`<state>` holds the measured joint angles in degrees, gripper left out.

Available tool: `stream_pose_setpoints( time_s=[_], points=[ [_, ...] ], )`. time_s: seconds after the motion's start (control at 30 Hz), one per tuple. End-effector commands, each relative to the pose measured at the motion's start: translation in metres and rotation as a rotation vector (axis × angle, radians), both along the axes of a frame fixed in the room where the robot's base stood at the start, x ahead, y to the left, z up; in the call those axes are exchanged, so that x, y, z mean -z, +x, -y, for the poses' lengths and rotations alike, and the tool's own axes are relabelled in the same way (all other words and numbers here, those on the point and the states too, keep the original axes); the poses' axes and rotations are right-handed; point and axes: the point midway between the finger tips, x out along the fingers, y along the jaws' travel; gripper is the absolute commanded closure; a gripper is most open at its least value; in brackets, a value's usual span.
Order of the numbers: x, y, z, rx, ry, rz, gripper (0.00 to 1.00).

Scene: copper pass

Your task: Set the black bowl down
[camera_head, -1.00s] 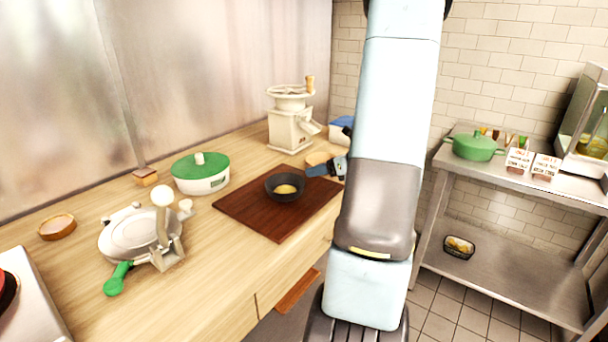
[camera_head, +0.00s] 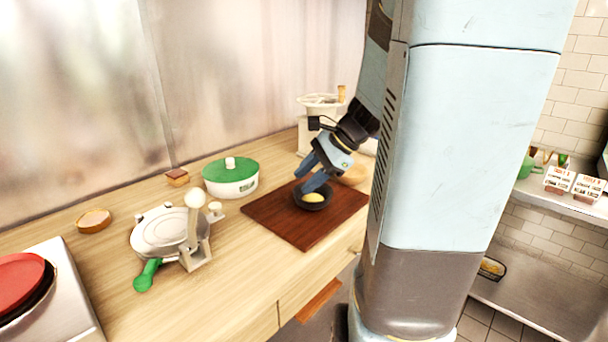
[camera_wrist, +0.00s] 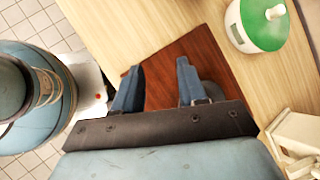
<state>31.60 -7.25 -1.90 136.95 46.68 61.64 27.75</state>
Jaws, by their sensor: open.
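The black bowl (camera_head: 313,203) sits upright on the dark wooden board (camera_head: 268,212), with something yellow inside. My gripper (camera_head: 314,180) is open and tilted down over the bowl, its blue fingers at the bowl's far-left rim; I cannot tell whether they touch it. In the wrist view the two fingers (camera_wrist: 157,88) stand apart with the board (camera_wrist: 168,62) between and beyond them. A dark part of the bowl (camera_wrist: 214,90) shows there just right of the right finger, the rest hidden behind the gripper.
A white pot with a green lid (camera_head: 231,177) stands left of the board. A waffle-iron-like press (camera_head: 170,232) is nearer, a cream grinder (camera_head: 316,122) behind. A hob with a red pan (camera_head: 20,280) is at far left.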

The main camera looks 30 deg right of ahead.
Motion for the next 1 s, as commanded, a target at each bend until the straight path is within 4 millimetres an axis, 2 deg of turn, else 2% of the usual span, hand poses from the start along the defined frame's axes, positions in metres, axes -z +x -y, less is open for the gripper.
stream_pose_setpoints(
  time_s=[0.03,0.13,0.4,0.7,1.0],
  points=[
    [-0.007,-0.009,-0.014,-0.089,-0.07,0.033,0.59],
    [-0.017,-0.027,-0.033,-0.261,-0.205,0.09,0.59],
    [-0.042,-0.074,-0.065,-0.71,-0.574,0.268,0.59],
    [-0.072,-0.115,-0.077,-1.127,-0.957,0.469,0.59],
    [-0.083,-0.127,-0.08,-1.27,-1.108,0.541,0.59]
  ],
)
